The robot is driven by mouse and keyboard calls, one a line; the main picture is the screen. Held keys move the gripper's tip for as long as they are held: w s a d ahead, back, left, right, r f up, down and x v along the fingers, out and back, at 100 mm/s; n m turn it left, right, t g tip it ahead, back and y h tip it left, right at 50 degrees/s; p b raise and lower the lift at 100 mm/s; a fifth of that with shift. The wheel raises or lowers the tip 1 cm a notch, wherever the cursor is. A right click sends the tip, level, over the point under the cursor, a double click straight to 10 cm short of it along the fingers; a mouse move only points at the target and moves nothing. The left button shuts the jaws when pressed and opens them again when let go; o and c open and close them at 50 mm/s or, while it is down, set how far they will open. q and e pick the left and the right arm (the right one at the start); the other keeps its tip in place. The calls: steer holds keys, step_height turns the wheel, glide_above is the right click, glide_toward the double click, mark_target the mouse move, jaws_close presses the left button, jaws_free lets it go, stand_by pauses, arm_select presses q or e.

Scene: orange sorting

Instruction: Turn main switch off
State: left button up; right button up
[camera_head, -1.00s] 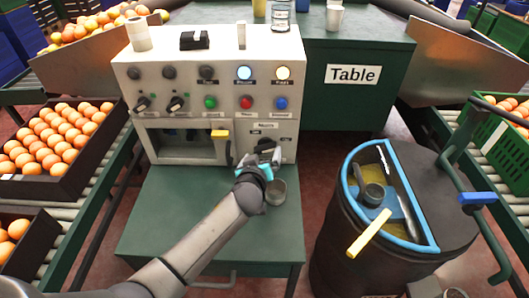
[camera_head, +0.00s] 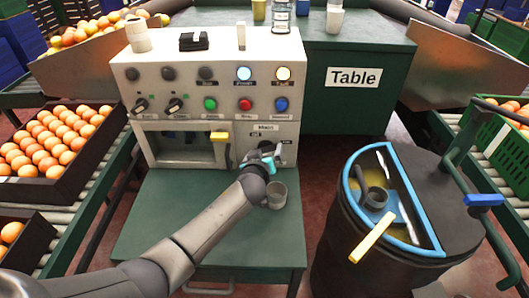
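The main switch sits under a small "Main" label (camera_head: 265,127) at the lower right of the white control panel (camera_head: 180,75). My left gripper (camera_head: 263,155) is right at that switch and covers most of it. Its fingers are small and partly hidden, so I cannot tell whether they are closed on the switch handle or only touch it. The switch's position is hidden too. Two lamps on the panel, one blue-white (camera_head: 244,73) and one warm white (camera_head: 283,73), are lit. My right gripper is not in view.
A dark barrel (camera_head: 340,235) with a yellow handle stands at right. Crates of oranges (camera_head: 50,190) line the left.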

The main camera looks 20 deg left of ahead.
arm_select(q)
steer(key=c, duration=0.9)
steer(key=shift+c, duration=0.2)
